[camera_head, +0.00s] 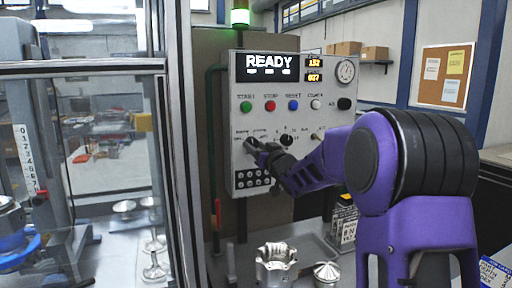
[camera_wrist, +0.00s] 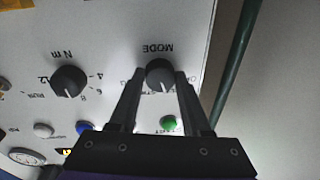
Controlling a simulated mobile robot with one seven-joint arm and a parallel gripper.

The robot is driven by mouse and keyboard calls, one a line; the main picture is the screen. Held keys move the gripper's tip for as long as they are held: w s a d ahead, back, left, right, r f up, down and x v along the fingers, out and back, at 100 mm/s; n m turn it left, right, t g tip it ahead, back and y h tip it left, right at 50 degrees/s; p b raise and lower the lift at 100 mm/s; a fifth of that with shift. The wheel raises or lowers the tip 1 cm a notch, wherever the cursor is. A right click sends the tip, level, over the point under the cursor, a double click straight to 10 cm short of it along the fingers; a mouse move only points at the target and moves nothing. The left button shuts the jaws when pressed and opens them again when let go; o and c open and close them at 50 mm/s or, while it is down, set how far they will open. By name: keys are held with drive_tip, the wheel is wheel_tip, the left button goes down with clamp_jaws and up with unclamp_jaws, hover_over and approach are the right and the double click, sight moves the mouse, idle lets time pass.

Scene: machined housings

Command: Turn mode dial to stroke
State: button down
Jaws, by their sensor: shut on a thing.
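The mode dial (camera_wrist: 160,73) is a round black knob under the word MODE, which appears upside down in the wrist view. My gripper (camera_wrist: 160,80) has one finger on each side of the knob and is shut on it. The small position labels around the dial are blurred or covered by the fingers, so I cannot tell which setting it points to. In the head view my gripper (camera_head: 260,150) is at the lower left of the grey control panel (camera_head: 242,110) and hides most of the dial.
A second black dial marked N m (camera_wrist: 68,80) sits beside the mode dial. Green (camera_head: 246,106), red (camera_head: 270,106) and blue (camera_head: 293,105) buttons are above. The display (camera_head: 268,63) reads READY. A glass-walled enclosure (camera_head: 110,68) stands left; a machined housing (camera_head: 276,265) is below.

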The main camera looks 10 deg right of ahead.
drive_tip(key=m, duration=0.4)
drive_tip(key=shift+a, duration=0.1)
drive_tip(key=shift+m+t+h, duration=0.3)
drive_tip(key=shift+m+h, duration=0.2)
drive_tip(key=shift+m, duration=1.6)
drive_tip(key=shift+r, duration=0.1)
drive_tip(key=shift+c, duration=1.8)
unclamp_jaws()
drive_tip(key=b+v, duration=0.1)
drive_tip(key=v, duration=1.6)
drive_tip(key=shift+s, duration=0.25)
drive_tip(key=shift+a, duration=0.1)
